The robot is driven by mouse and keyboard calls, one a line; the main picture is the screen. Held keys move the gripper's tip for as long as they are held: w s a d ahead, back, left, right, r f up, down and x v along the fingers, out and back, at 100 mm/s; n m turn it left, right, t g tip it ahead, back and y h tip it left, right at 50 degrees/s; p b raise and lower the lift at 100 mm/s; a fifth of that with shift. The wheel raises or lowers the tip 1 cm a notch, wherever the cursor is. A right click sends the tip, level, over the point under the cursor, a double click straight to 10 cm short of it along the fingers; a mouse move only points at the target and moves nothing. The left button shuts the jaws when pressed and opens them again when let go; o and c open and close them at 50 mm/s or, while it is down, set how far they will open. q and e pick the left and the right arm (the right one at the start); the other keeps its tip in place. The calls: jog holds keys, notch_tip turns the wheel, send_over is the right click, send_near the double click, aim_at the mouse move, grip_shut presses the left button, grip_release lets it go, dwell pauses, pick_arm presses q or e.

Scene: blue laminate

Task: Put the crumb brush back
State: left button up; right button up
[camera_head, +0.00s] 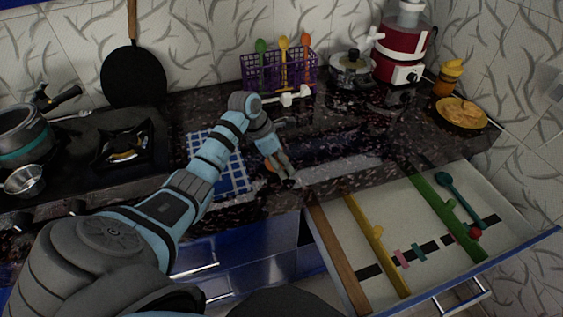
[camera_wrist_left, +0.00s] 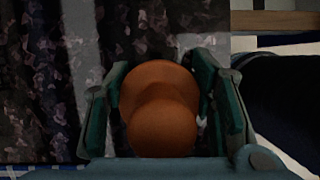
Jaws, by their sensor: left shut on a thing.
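My left gripper (camera_head: 284,176) is over the front part of the dark speckled counter, left of the open drawer (camera_head: 330,205). In the left wrist view its two fingers (camera_wrist_left: 160,112) are shut on an orange-brown rounded thing, apparently the crumb brush (camera_wrist_left: 162,122). Only a rounded knob-like end of it shows; any bristles are hidden. In the head view just a small orange bit of it (camera_head: 270,166) shows beside the fingers. My right gripper is not in view.
The drawer has brown, yellow (camera_head: 377,246) and green (camera_head: 447,217) dividers, with a teal spoon (camera_head: 460,199) at right. A blue-and-white checked cloth (camera_head: 233,178) lies left of my gripper. A purple utensil rack (camera_head: 279,72), pot (camera_head: 351,70) and red appliance (camera_head: 401,52) stand behind.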

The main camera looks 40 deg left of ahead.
pick_arm(q)
jog(key=o, duration=1)
jog(key=shift+s+r, duration=0.1)
jog(key=shift+s, duration=0.35)
jog(key=shift+o, duration=1)
jog(key=shift+s+a+r, duration=0.1)
jog(key=shift+s+r, duration=0.2)
jog(key=shift+s, duration=0.2)
jog(key=shift+w, duration=0.1)
jog(key=shift+w+f, duration=0.15)
jog(key=shift+w, duration=0.1)
jog(key=v, duration=1.2)
jog(key=shift+p, duration=0.35)
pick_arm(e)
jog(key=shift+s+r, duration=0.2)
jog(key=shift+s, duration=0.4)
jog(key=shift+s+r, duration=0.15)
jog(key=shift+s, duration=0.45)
